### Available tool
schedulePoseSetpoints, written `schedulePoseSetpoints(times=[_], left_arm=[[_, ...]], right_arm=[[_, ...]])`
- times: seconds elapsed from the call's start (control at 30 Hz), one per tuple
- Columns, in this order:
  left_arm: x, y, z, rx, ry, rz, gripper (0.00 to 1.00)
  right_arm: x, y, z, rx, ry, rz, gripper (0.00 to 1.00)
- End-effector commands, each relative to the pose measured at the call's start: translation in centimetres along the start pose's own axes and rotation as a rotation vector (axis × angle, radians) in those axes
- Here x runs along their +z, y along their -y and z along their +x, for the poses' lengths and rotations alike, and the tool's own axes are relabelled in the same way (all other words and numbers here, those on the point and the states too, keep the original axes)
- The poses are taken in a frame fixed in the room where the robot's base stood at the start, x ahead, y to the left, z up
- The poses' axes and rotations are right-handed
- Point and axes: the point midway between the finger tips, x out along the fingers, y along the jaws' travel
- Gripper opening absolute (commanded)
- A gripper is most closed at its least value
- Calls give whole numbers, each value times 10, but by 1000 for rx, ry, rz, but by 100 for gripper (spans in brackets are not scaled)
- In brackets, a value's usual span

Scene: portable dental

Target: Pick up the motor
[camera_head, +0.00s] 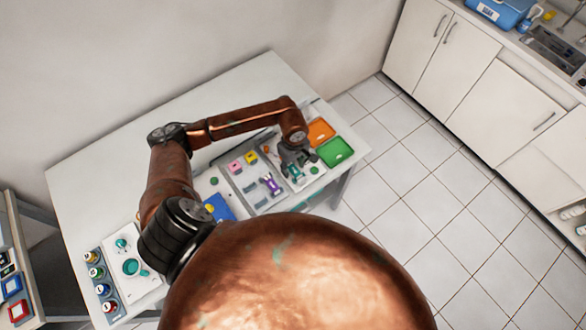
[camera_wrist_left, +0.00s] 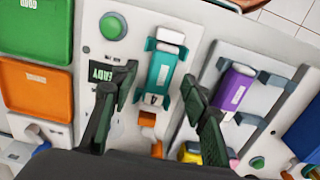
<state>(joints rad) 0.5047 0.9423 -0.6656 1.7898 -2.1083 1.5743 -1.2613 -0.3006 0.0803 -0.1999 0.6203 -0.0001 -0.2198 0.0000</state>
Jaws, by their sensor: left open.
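A teal cylinder (camera_wrist_left: 160,72) with white ends, which looks like the motor, lies in a teal cradle beside a "READY" label. It is small and partly covered by my gripper in the head view (camera_head: 295,172). A similar purple cylinder (camera_wrist_left: 232,88) lies in a grey cradle to its right, and also shows in the head view (camera_head: 271,184). My left gripper (camera_wrist_left: 150,84) is open and empty, with one finger on each side of the teal cylinder in the picture. I cannot tell how far above it the fingertips are. My right gripper is not in view.
An orange tray (camera_head: 320,131) and a green tray (camera_head: 336,153) lie at the table's right end. A green button (camera_wrist_left: 113,26) is near the teal cradle. Pink (camera_head: 235,166) and yellow (camera_head: 251,157) pieces stand left of the gripper. The white table's (camera_head: 110,150) back left is clear.

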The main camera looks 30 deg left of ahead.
Motion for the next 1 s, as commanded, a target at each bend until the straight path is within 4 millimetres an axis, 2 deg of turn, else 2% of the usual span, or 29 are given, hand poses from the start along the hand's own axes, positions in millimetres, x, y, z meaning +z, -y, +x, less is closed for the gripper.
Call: schedulePoseSetpoints(times=[0.13,0.7,1.0], left_arm=[[0,0,0,0,0,0,41],[0,0,0,0,1,-1,1],[0,0,-1,0,0,-1,0]], right_arm=[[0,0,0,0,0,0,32],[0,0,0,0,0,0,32],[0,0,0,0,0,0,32]])
